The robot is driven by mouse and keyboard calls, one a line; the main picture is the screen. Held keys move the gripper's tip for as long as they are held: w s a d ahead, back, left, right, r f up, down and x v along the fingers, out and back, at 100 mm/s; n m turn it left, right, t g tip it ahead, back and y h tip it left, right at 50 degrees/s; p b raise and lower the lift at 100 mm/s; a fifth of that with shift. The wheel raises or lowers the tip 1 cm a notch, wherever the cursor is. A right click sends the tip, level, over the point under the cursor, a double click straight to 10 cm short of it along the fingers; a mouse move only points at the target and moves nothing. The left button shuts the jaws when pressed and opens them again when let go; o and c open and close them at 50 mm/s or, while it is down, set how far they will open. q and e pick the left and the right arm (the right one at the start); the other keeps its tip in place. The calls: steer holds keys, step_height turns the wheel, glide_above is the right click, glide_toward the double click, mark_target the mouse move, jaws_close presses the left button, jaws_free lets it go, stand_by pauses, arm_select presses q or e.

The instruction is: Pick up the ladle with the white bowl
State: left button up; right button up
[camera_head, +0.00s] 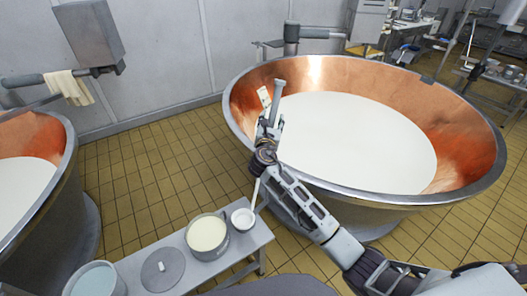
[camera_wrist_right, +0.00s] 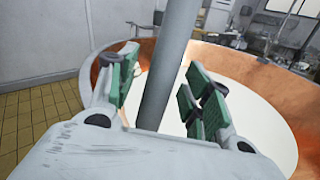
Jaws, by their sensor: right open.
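The white bowl (camera_head: 243,219) of the ladle rests at the right end of the grey bench, beside a pot. A thin pale handle rises from it and passes behind my right arm. A grey rod (camera_head: 279,92), in line with that handle and apparently its upper part, stands up at my right gripper (camera_head: 270,114). In the right wrist view the grey rod (camera_wrist_right: 166,70) passes between the green-padded fingers of my right gripper (camera_wrist_right: 160,88). The fingers are open, with gaps beside the rod. My left gripper is not in view.
The bench (camera_head: 240,251) also holds a pot of cream-coloured contents (camera_head: 207,233), a grey lid (camera_head: 162,269) and a bucket (camera_head: 95,280). A large copper vat (camera_head: 465,130) of white liquid lies behind my right arm. Another vat (camera_head: 40,135) stands left. Tiled floor (camera_head: 150,170) lies between.

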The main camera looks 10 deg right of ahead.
mark_target(272, 110)
steer(key=c, duration=0.6)
steer(key=shift+r, duration=0.1)
jaws_close()
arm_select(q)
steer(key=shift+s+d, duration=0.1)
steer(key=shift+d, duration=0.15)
arm_select(e)
steer(key=shift+r, duration=0.8)
step_height(272, 110, up, 7)
steer(key=shift+f, duration=0.1)
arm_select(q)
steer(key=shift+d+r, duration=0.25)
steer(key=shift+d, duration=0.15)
arm_select(e)
steer(key=shift+r, duration=0.8)
arm_select(q)
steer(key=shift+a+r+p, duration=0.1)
steer(key=shift+p, duration=0.2)
